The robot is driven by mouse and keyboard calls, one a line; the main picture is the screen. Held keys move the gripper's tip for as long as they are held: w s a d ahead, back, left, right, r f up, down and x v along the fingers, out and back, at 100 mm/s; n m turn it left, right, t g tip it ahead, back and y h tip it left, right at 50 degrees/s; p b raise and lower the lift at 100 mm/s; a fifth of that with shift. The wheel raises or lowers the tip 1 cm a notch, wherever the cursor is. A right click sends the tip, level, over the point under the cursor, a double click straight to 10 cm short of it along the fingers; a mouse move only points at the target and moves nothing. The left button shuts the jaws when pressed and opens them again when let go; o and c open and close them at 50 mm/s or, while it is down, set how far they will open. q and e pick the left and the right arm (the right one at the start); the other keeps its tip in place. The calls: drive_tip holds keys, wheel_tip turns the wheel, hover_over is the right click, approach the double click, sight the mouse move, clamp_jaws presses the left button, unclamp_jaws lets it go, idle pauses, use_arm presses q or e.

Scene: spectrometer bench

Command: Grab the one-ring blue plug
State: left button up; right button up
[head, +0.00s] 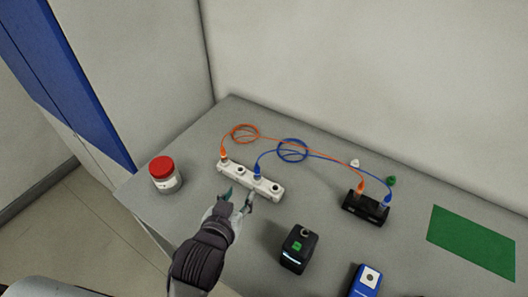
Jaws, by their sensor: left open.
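A blue cable (291,150) joins two blue plugs. One blue plug (257,172) stands in the white socket strip (232,174); the other blue plug (387,201) is in the black box (358,210) at the right. The rings on the plugs are too small to make out, so I cannot tell which has one ring. My left gripper (239,197) is open and empty at the front side of the white strip, below and left of the blue plug there. Its fingertips appear close to the strip; I cannot tell whether they touch it. My right gripper is not in view.
An orange cable (245,131) runs beside the blue one between strip and box. A black device (298,248), a blue device (365,281), small white and green caps (391,181) and a green mat (470,242) lie around.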

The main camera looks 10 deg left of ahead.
sight(256, 172)
use_arm(q)
drive_tip(key=p+x, duration=0.1)
drive_tip(key=x, duration=0.3)
drive_tip(key=p+x, duration=0.1)
drive_tip(key=x, duration=0.3)
drive_tip(key=d+r+p+x, duration=0.1)
drive_tip(key=x, duration=0.3)
drive_tip(key=shift+w+f, duration=0.2)
drive_tip(key=shift+w, duration=0.25)
drive_tip(key=shift+w+d+f, duration=0.1)
drive_tip(key=shift+w+f, duration=0.05)
drive_tip(key=shift+w, duration=0.15)
drive_tip(key=c, duration=0.8)
clamp_jaws()
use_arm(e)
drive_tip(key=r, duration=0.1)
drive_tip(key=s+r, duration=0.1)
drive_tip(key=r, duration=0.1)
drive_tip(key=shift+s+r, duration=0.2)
